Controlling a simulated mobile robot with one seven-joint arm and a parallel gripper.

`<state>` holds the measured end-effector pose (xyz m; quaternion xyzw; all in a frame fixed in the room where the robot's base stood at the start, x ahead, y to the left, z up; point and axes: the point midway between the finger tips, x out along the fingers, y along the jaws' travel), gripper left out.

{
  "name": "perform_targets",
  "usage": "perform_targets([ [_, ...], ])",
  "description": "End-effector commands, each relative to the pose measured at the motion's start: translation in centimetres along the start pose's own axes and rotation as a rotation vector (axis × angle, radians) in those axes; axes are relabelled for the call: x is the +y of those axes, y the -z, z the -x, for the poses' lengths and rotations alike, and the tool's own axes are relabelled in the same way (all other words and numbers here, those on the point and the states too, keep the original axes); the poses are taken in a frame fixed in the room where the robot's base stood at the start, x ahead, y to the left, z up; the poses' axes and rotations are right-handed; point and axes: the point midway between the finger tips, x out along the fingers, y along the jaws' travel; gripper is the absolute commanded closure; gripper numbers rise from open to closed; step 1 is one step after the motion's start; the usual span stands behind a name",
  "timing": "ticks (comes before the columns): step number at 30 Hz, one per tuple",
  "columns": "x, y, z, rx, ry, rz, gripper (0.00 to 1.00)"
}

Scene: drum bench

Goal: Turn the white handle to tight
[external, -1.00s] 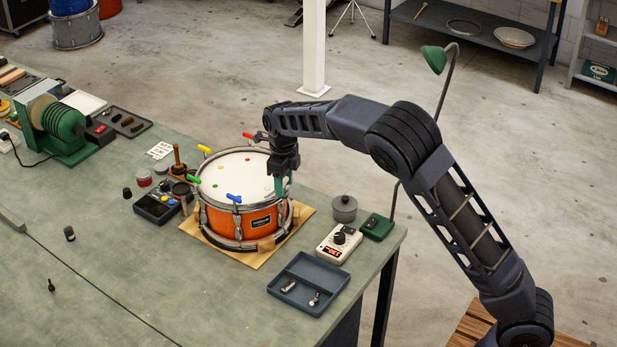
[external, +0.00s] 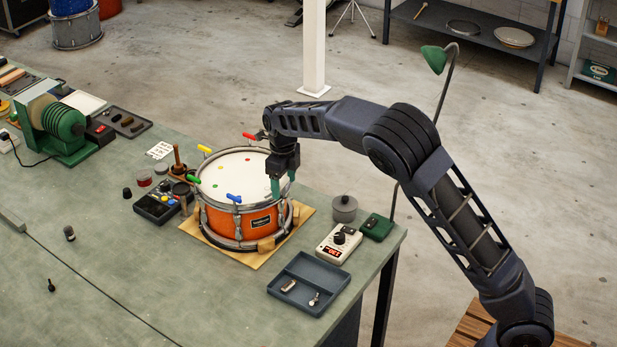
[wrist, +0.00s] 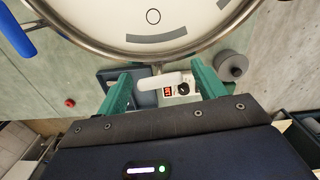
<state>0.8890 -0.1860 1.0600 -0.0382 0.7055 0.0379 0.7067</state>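The white handle (wrist: 152,81) shows in the wrist view below the drum's metal rim, lying slightly tilted between my fingers. My gripper (wrist: 163,88) is open, with one green finger on each side of the handle. There is a visible gap on both sides. The orange drum (external: 256,223) stands on a board on the bench. In the external view my gripper (external: 282,183) is at the drum's right edge, and I cannot make out the white handle there. A dark grey arc (wrist: 157,37) and a small black ring mark the drumhead near the handle.
Blue (external: 234,198), green (external: 194,179), yellow (external: 204,149) and red (external: 249,136) handles stand around the drum rim. A white device with a red display (external: 339,244), a grey lidded pot (external: 343,208) and a blue-grey tray (external: 309,285) are right of the drum.

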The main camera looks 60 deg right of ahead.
Motion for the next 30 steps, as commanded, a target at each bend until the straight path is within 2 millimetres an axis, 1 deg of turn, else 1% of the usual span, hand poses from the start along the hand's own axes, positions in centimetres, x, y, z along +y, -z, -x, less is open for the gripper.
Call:
perform_targets([
  [6,0.0,0.0,0.1,0.001,0.000,0.001,0.31],
  [10,0.0,0.0,1.0,0.000,0.000,0.001,0.31],
  [14,0.1,0.0,3.0,-0.001,-0.001,0.002,0.31],
  [21,0.0,0.0,7.4,-0.002,0.000,0.001,0.31],
  [27,0.0,0.0,9.9,-0.002,0.000,0.001,0.31],
  [30,0.0,0.0,10.5,0.000,0.000,0.001,0.31],
])
